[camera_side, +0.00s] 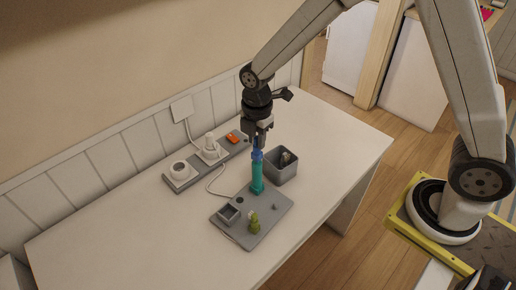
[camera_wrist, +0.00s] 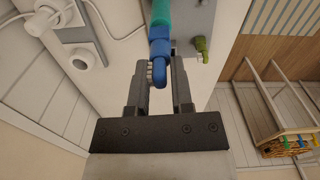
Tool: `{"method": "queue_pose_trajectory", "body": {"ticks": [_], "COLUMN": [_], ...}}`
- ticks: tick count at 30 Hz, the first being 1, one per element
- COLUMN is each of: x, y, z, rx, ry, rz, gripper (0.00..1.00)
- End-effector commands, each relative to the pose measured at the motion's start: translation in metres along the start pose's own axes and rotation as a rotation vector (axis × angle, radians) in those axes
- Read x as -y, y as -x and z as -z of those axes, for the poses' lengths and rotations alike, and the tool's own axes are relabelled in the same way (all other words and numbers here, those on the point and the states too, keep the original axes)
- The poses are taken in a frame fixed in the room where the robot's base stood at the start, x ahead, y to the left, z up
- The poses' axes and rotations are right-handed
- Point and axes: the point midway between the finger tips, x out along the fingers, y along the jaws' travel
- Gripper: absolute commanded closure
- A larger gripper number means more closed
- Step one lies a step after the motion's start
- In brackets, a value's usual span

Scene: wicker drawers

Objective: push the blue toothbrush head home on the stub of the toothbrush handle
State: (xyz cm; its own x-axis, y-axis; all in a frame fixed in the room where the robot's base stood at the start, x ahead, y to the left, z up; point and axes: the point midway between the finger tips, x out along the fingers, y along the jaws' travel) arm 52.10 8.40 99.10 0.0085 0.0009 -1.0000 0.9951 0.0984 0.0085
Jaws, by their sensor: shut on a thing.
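My gripper (camera_side: 257,142) points down and is shut on the blue toothbrush head (camera_side: 257,155). In the wrist view, my gripper (camera_wrist: 160,66) has one finger on each side of the blue head (camera_wrist: 160,47), with pale bristles near the left finger. The teal toothbrush handle (camera_side: 257,178) stands upright on the grey base plate (camera_side: 238,238). The head is in line with the handle, and its lower end meets the handle's top (camera_wrist: 162,12). The stub is hidden, and I cannot tell whether a small gap is left.
On the plate are a small square holder (camera_side: 229,214) and a green object (camera_side: 253,222). A grey box (camera_side: 281,170) stands just right of the handle. A power strip (camera_side: 178,184) with plugs and an orange switch lies behind. The table's front left (camera_side: 130,245) is clear.

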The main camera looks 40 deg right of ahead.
Motion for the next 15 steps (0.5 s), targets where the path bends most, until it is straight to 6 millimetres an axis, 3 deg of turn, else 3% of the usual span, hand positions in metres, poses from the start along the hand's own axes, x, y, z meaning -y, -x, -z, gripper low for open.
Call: {"method": "queue_pose_trajectory", "body": {"ticks": [15], "x": [0.0001], "y": [-0.0093], "z": [0.0], "rx": [0.0], "ry": [0.0], "rz": [0.001], "gripper": [1.0]}}
